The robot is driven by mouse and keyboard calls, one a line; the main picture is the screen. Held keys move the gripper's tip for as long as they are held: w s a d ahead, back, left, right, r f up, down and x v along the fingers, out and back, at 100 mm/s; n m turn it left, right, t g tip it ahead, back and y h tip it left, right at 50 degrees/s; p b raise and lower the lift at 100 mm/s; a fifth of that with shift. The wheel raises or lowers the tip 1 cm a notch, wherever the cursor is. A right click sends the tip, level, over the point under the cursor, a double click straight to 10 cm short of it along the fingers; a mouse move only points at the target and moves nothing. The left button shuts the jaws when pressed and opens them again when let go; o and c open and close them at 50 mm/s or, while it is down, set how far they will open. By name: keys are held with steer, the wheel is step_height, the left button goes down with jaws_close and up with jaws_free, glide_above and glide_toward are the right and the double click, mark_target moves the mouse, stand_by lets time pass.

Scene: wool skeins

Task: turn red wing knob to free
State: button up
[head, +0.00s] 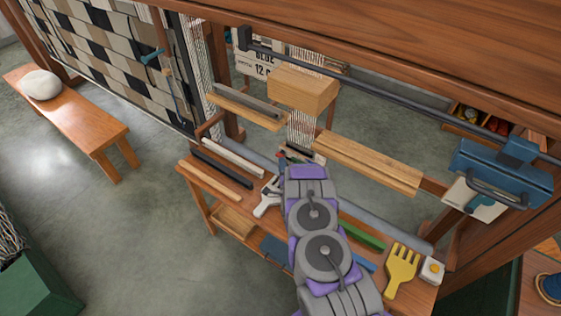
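I cannot make out the red wing knob for certain. A tiny reddish patch (281,161) shows just left of the far end of my arm, beside small dark and blue bits; it is too small to identify. My arm reaches up from the bottom of the head view over the wooden shelf. My gripper (305,168) is at its far end, close to the hanging white threads. The fingers are mostly hidden by my own arm, so I cannot see whether they are open or shut, or whether they touch anything.
The loom's wooden shelf (228,202) holds dark and pale bars, a white clamp-like tool (268,197), a green bar (362,235) and a yellow fork (402,268). A wooden block (302,90) hangs above my gripper. A blue device (500,172) stands right. Floor is open left.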

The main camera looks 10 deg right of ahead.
mark_target(281, 154)
steer(key=w, duration=0.4)
steer(key=shift+b, duration=0.35)
steer(key=shift+s, duration=0.15)
jaws_close()
